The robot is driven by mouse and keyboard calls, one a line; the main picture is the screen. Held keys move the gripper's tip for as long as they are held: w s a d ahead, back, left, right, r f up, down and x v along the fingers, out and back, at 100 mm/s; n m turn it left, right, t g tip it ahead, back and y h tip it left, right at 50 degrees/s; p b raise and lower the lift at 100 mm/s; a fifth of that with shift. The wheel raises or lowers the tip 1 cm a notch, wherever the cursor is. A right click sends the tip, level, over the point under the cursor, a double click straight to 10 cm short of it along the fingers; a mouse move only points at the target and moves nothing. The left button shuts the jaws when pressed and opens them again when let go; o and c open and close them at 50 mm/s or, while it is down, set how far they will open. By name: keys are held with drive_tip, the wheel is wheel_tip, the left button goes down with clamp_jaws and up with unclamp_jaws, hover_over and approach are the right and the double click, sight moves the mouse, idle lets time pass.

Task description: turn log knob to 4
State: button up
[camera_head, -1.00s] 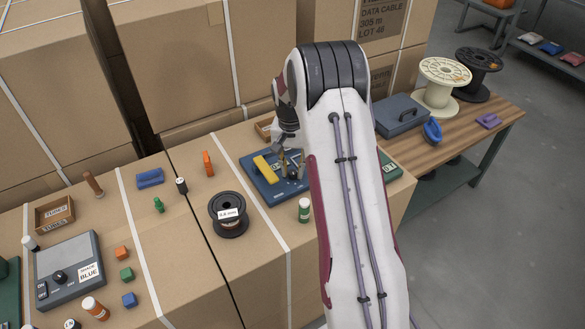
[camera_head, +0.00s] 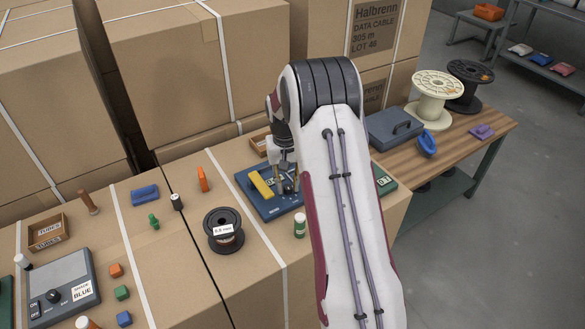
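A blue panel (camera_head: 266,207) with a yellow handle (camera_head: 261,184) lies on the cardboard boxes near the middle. My gripper (camera_head: 287,185) points down over the right part of this panel, to the right of the yellow handle. My arm and gripper hide part of the panel. I cannot make out a log knob or its numbers there, nor whether the fingers are apart or touch anything. A grey panel (camera_head: 62,280) at the lower left has a dark round knob (camera_head: 53,296) and a label reading BLUE. I cannot tell whether either is the log unit.
A black spool (camera_head: 223,230) and a green-and-white bottle (camera_head: 299,225) stand near the blue panel. An orange object (camera_head: 203,180) and a small box (camera_head: 48,232) are farther left. The wooden table (camera_head: 470,140) at right holds a toolbox (camera_head: 394,127) and large spools.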

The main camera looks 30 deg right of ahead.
sight(287, 189)
drive_tip(key=shift+n, duration=7)
wheel_tip(287, 189, up, 8)
drive_tip(key=shift+f, duration=0.25)
drive_tip(key=shift+s+r, duration=0.1)
drive_tip(key=shift+r, duration=0.1)
drive_tip(key=shift+w+d+f+m+t, duration=0.15)
drive_tip(key=shift+w+m+t, duration=0.3)
drive_tip(key=shift+m, duration=0.55)
drive_tip(key=shift+w+f+m, duration=0.2)
drive_tip(key=shift+f+m, duration=0.2)
drive_tip(key=shift+m, duration=0.4)
drive_tip(key=shift+f+m+t, duration=0.2)
drive_tip(key=shift+m+t, duration=0.15)
drive_tip(key=shift+m, duration=0.45)
drive_tip(key=shift+s+a+m+t, duration=0.1)
drive_tip(key=shift+a+m+t, duration=0.05)
drive_tip(key=shift+m, duration=0.4)
drive_tip(key=shift+s+a+m+t, duration=0.1)
drive_tip(key=shift+m+t, duration=0.05)
drive_tip(key=shift+m, duration=0.4)
drive_tip(key=m, duration=0.2)
drive_tip(key=s, duration=0.1)
drive_tip(key=shift+s+a+r+m+t+h, duration=0.1)
drive_tip(key=shift+a+r+m+t+h, duration=0.1)
drive_tip(key=shift+r+m+t+h, duration=0.15)
drive_tip(key=s+r+m+t, duration=0.1)
drive_tip(key=s+r+m, duration=0.2)
drive_tip(key=s+r, duration=0.1)
drive_tip(key=shift+s+a, duration=0.25)
drive_tip(key=shift+a, duration=0.15)
